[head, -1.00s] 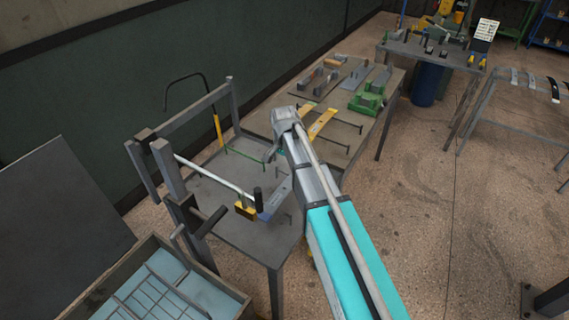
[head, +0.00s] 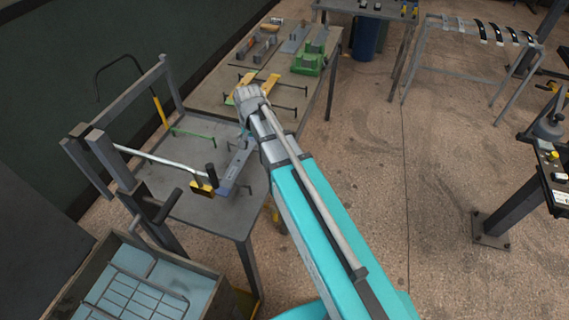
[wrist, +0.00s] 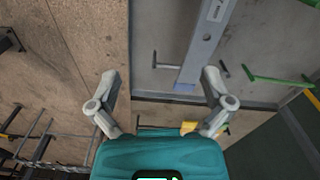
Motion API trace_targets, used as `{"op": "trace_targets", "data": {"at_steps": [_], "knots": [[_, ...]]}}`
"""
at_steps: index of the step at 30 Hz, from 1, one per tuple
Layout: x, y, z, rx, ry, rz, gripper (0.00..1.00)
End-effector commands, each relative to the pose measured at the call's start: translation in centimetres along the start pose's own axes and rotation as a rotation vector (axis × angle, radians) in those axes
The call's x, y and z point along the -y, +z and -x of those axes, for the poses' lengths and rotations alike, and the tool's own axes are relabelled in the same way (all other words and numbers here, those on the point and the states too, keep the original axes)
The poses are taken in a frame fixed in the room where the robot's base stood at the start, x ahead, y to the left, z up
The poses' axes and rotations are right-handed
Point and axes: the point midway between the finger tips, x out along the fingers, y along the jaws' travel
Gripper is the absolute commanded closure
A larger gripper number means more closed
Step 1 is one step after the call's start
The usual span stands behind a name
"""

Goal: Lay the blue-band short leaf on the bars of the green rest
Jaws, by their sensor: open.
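A grey-blue leaf (head: 236,168) lies on the near grey bench in the head view, across a dark bar. It looks like the blue-band short leaf. In the wrist view this leaf (wrist: 205,42) runs from the top edge down to a bluish end, with a pale label on it. The green rest shows as a thin green bar (head: 192,133) left of the leaf, and as a green bar (wrist: 280,82) at the right of the wrist view. My gripper (wrist: 160,77) is open and empty, its fingers apart.
A yellow leaf (head: 267,87) lies on dark bars past my wrist. A yellow block (head: 203,188) and a pale rod (head: 155,161) are beside the grey-blue leaf. A grey frame (head: 120,112) stands at the left. Open floor (head: 365,190) lies to the right.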

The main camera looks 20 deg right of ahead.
Motion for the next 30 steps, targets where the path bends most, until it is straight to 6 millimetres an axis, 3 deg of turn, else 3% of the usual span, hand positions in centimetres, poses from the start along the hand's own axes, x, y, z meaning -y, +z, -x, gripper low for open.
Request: {"op": "trace_targets", "data": {"at_steps": [1, 6, 12, 16, 25, 30], "knots": [[-2.4, 1.8, 0.0, 0.000, 0.000, 0.040, 0.00], [-8.2, 5.3, 0.0, 0.001, 0.000, 0.207, 0.00], [-12.1, 8.1, 0.0, 0.001, 0.000, 0.348, 0.00], [-13.1, 8.5, 0.0, 0.002, 0.000, 0.384, 0.00], [-13.0, 8.4, 0.0, 0.002, 0.000, 0.388, 0.00], [-13.0, 8.4, -1.1, 0.002, 0.000, 0.388, 0.00]]}}
